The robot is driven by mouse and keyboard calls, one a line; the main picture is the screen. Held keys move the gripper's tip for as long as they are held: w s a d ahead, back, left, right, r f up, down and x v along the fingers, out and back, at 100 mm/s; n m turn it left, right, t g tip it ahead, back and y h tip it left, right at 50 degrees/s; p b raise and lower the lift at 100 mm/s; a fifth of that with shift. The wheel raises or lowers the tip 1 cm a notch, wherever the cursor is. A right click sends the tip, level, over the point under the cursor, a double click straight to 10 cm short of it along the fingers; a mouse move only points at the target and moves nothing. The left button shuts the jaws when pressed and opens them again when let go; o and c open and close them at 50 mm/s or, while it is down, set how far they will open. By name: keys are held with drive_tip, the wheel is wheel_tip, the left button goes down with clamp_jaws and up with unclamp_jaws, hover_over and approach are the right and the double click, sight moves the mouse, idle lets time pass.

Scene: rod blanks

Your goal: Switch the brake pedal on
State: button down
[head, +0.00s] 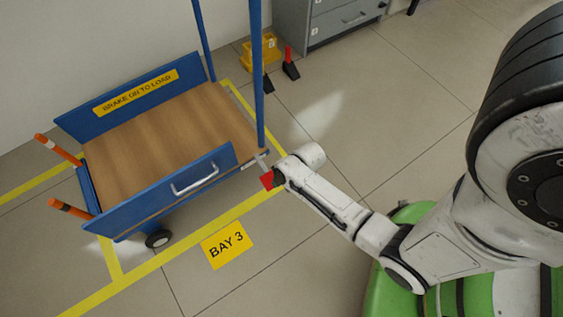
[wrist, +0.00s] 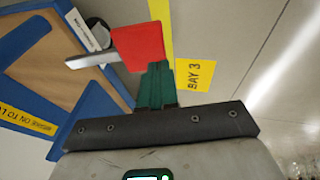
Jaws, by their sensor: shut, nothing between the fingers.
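The red brake pedal (head: 267,180) is at the lower right corner of the blue cart (head: 190,183), on a short grey lever. In the wrist view the pedal (wrist: 138,46) is a red plate just beyond my fingertips, with the grey lever (wrist: 92,60) running left from it. My gripper (head: 277,179) is beside the pedal in the head view. In the wrist view its green fingers (wrist: 156,72) are together, with nothing between them. The fingertips overlap the pedal's edge in the picture; I cannot tell whether they touch it.
The cart has a wooden deck (head: 165,145), orange-tipped handles (head: 70,209) and a "BRAKE ON TO LOAD" label (head: 140,92). Yellow floor lines surround it, with a "BAY 3" sign (head: 227,244) in front. A grey cabinet (head: 335,18) and yellow box (head: 260,53) stand behind.

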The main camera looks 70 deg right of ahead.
drive_tip(key=s+a+p+v, duration=0.1)
drive_tip(key=p+v, duration=0.4)
drive_tip(key=v, duration=0.6)
drive_tip(key=shift+s+a, duration=0.15)
drive_tip(key=shift+s, duration=0.15)
drive_tip(key=shift+f, duration=0.1)
